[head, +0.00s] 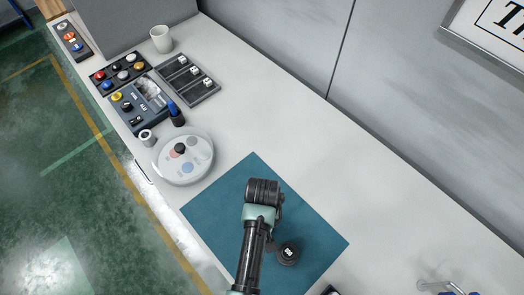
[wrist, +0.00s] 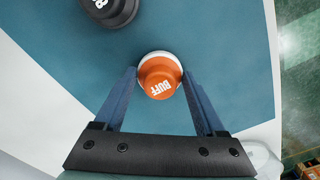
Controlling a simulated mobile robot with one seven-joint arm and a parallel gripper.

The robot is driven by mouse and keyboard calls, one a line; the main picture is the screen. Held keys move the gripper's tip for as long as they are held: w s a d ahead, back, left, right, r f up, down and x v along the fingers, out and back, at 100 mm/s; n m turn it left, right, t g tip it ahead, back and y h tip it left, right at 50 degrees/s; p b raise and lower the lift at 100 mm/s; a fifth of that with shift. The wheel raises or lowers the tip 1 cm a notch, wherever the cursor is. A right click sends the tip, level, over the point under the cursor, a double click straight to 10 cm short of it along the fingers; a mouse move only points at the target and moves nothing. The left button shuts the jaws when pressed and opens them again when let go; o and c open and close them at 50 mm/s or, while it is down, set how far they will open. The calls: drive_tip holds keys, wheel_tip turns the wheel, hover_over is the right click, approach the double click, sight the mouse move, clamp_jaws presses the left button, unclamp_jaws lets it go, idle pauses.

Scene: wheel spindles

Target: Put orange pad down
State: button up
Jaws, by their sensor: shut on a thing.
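The orange pad (wrist: 160,80) is marked BUFF and has a pale rim at its far side. It sits between the two blue fingers of my gripper (wrist: 159,74) in the wrist view, and the gripper is shut on it. The teal mat (wrist: 215,50) lies below; whether the pad touches it, I cannot tell. In the head view my arm reaches over the teal mat (head: 225,210), and the wrist hides the pad and fingers. A black pad (head: 288,253) with a white mark stands on the mat; it also shows in the wrist view (wrist: 108,8).
A round white tray (head: 168,170) with coloured discs and a dark knob stands left of the mat. Beyond it are a small cup, a dark blue-topped item (head: 175,113), organisers (head: 190,80) and a white cup (head: 161,39). A wall bounds the bench at right; bare bench lies between.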

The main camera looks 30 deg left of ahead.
drive_tip(key=shift+f, duration=0.15)
drive_tip(key=o, duration=1.2)
drive_tip(key=shift+c, duration=0.2)
wheel_tip(320, 180, up, 12)
drive_tip(key=shift+r+b, duration=0.25)
drive_tip(key=shift+b, duration=0.1)
